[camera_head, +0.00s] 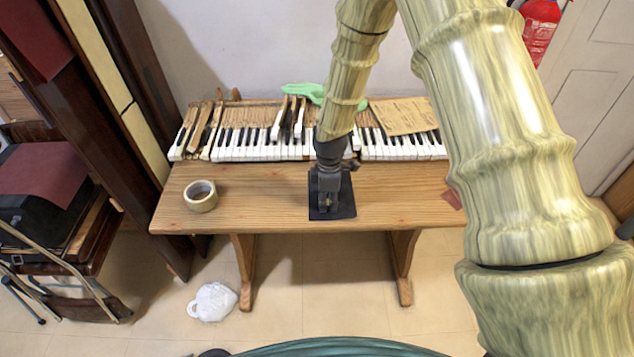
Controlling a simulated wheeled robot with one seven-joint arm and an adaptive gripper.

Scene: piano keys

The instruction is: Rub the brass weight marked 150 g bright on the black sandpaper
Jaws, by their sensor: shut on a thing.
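The black sandpaper (346,198) lies flat on the wooden table, near the middle of its front part. My gripper (325,204) points down over the sandpaper, with its fingertips at or just above the sheet. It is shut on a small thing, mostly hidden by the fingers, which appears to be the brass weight. Its 150 g mark cannot be read from here. I cannot tell whether the weight touches the sandpaper.
A reddish piece (452,198) lies at the right edge. The table (262,203) is clear beside the sandpaper.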

